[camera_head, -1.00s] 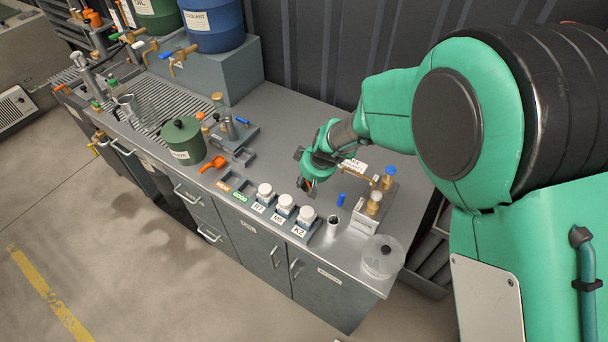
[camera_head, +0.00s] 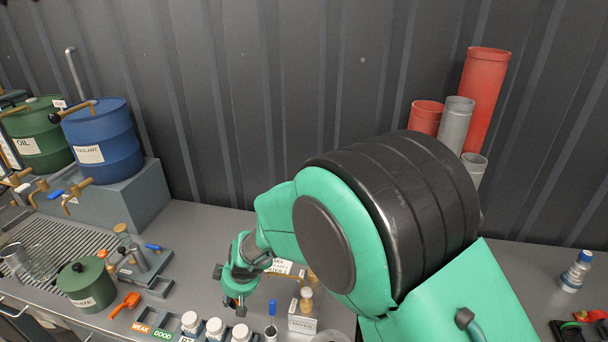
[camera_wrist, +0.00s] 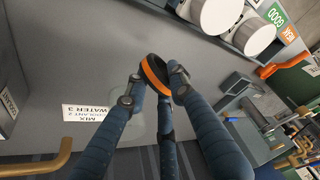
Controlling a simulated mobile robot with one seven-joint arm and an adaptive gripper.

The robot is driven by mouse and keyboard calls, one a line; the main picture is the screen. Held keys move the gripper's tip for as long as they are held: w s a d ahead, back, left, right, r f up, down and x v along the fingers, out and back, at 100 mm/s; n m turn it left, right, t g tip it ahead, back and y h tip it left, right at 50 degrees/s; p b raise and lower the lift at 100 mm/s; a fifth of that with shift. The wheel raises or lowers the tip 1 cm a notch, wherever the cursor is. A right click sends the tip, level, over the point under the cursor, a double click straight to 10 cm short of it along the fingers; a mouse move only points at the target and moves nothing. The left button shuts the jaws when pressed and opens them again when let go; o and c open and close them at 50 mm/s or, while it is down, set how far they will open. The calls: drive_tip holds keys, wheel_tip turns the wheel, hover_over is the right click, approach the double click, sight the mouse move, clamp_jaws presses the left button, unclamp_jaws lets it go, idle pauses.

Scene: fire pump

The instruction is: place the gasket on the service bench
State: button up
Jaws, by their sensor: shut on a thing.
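My gripper (camera_wrist: 156,84) is shut on the gasket (camera_wrist: 153,72), a ring with an orange edge and a black face. The ring is tilted between the fingertips, held above a grey bench top (camera_wrist: 60,55). In the head view my gripper (camera_head: 238,306) is over the grey bench (camera_head: 198,232), behind the white-capped jars, and the gasket cannot be made out there. More grey bench surface (camera_head: 520,275) shows at the right, beyond my arm. I cannot tell which surface is the service bench.
White-capped jars (camera_head: 214,326), a mixer box (camera_head: 303,318) and a green pot (camera_head: 86,284) stand near my gripper. A brass pipe (camera_wrist: 45,160) is close in the wrist view. A bottle (camera_head: 576,271) stands at the right. Red tubes (camera_head: 484,95) rise behind my arm.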

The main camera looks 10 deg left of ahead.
drive_tip(key=shift+w+r, duration=0.1)
drive_tip(key=shift+r, duration=0.05)
